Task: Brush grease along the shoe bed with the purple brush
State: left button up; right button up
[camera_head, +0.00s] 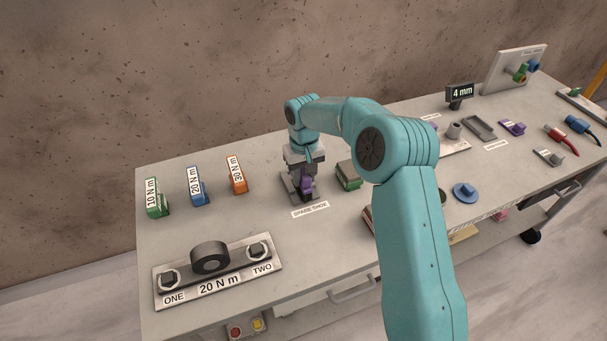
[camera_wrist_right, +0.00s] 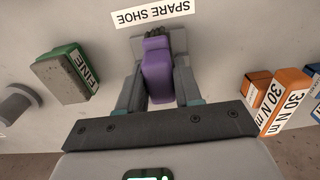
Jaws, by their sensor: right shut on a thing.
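My right gripper (camera_head: 303,182) is shut on the purple brush (camera_head: 307,186), low over the table behind the SPARE SHOE label (camera_head: 310,210). In the right wrist view the brush (camera_wrist_right: 158,70) sits between the two fingers (camera_wrist_right: 158,88), with dark bristles at its far end. A grey part (camera_wrist_right: 178,40) shows beside and behind the brush; I cannot tell whether the bristles touch it. No part is labelled as the shoe bed. A plate (camera_head: 218,285) marked ONE, TWO and 20 N m carries a dark bar with a black round part and two bolts. My left gripper is out of view.
Green (camera_head: 155,198), blue (camera_head: 197,187) and orange (camera_head: 237,175) torque blocks stand left of the gripper. A green block (camera_head: 347,176) stands close on its right. My right arm hides the table's middle. A display reading 4 mm (camera_head: 460,94) stands farther right.

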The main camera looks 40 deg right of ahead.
notch_tip(320, 180, up, 9)
jog(key=p, duration=0.6)
jog(key=shift+f, duration=0.1)
jog(key=shift+s, duration=0.15)
